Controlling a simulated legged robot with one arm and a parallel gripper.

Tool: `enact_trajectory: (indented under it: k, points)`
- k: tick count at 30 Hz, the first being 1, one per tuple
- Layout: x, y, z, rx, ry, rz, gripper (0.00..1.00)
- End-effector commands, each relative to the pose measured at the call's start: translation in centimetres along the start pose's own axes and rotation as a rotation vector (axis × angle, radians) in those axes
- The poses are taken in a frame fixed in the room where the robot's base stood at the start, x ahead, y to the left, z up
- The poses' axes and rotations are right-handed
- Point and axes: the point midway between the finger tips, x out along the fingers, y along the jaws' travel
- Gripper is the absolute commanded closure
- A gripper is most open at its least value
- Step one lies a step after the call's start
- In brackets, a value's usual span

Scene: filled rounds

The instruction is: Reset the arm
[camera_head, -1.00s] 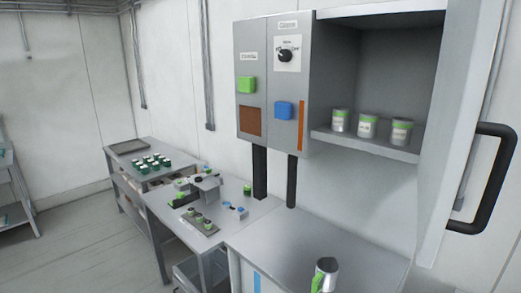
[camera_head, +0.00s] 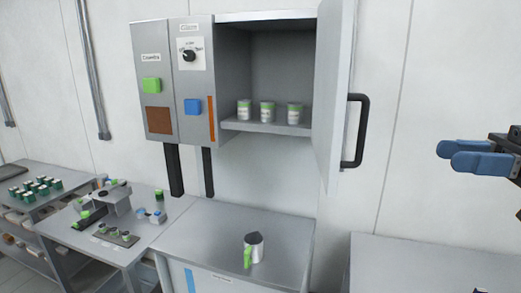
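My gripper (camera_head: 475,163) shows at the right edge, its blue fingers pointing left in the air. It touches nothing that I can see; the view from the side does not show clearly how far apart the fingers are. Most of my arm is outside the frame. A metal pitcher with a green handle (camera_head: 254,248) stands upright on the grey counter (camera_head: 205,236), well to the left of and below my gripper.
The wall cabinet (camera_head: 265,60) has its door (camera_head: 333,90) swung open, with a black handle (camera_head: 357,130); three cans (camera_head: 267,111) stand on its shelf. Side tables (camera_head: 120,250) with small items stand left.

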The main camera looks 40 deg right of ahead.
Motion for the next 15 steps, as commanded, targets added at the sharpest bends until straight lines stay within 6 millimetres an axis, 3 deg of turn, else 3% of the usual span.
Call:
enact_trajectory:
  k: [8, 15]
  points:
    - [2.9, -3.7, -1.5, -0.06, -0.104, 0.044, 0.61]
    - [7.5, -8.0, -2.2, -0.115, -0.24, 0.092, 0.61]
